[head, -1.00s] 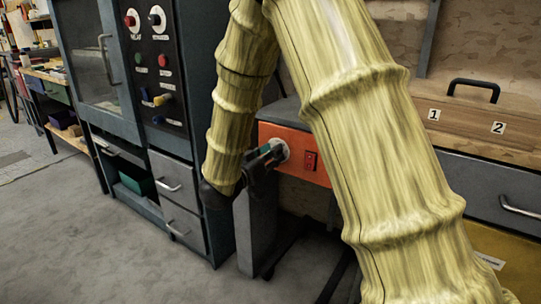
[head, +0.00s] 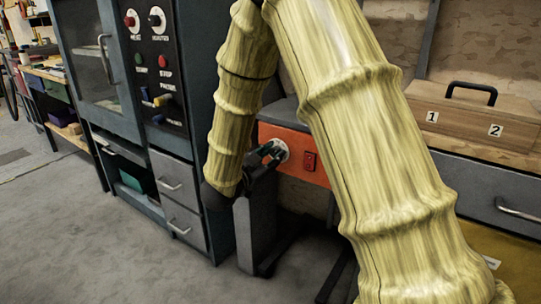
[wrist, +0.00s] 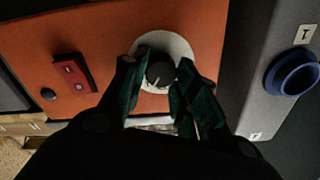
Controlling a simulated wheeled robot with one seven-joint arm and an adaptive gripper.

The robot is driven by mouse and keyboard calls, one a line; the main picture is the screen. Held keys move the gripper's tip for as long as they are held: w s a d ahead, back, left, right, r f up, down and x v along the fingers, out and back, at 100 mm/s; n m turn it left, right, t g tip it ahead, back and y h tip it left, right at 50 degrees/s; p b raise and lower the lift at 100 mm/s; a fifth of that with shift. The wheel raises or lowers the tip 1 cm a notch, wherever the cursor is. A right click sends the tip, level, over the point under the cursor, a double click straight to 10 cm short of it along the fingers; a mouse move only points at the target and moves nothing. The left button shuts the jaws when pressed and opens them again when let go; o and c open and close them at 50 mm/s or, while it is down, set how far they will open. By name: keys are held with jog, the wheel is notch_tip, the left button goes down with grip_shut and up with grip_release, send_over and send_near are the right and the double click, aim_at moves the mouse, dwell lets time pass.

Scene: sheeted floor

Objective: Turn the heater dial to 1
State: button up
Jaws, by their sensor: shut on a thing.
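The dial (wrist: 160,74) is a dark round knob with a pale pointer mark, set on a round white plate (wrist: 181,47) on the orange panel. In the wrist view the mark points down and slightly left. My gripper (wrist: 161,70) has its dark green fingers on both sides of the knob and is shut on it. In the head view my gripper (head: 272,153) is at the white plate (head: 282,148), and the knob is hidden behind the fingers. I cannot read any numbers around the dial.
A red switch (head: 310,161) sits right of the dial on the orange panel (head: 283,133). A cabinet with knobs and buttons (head: 160,75) stands left. A wooden box (head: 475,118) marked 1 and 2 lies right. A blue ring-shaped part (wrist: 292,74) shows in the wrist view.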

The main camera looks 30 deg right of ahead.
jog(key=shift+f+m, duration=0.1)
jog(key=shift+m, duration=0.4)
jog(key=shift+s, duration=0.1)
jog(key=o, duration=1)
jog(key=v, duration=1.2)
jog(key=shift+f, duration=0.1)
